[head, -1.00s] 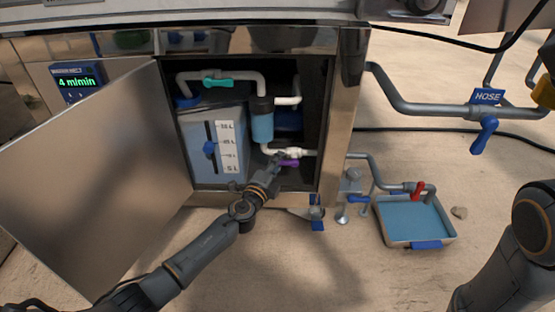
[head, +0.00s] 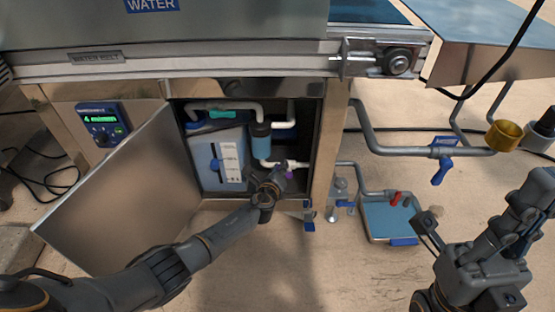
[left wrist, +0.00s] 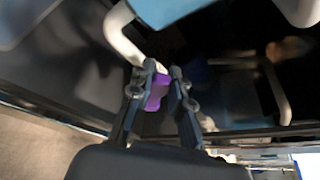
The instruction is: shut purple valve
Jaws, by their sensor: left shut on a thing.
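The purple valve (head: 290,176) sits on the white pipe at the lower right inside the open cabinet. Only a small part of its handle shows in the head view, behind my gripper, so I cannot tell its exact angle there. My left gripper (head: 279,173) reaches into the cabinet from below. In the left wrist view the purple handle (left wrist: 155,92) lies between the two fingers of the left gripper (left wrist: 161,72), which are shut on it. My right gripper (head: 428,232) is at the lower right, outside the cabinet; its finger opening is unclear.
The open cabinet door (head: 125,205) stands to the left of my left arm. Inside are a tank (head: 212,165), a blue filter (head: 261,142) and a teal valve (head: 220,115). A blue tray (head: 390,220) with a red valve (head: 396,198) sits on the floor at right.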

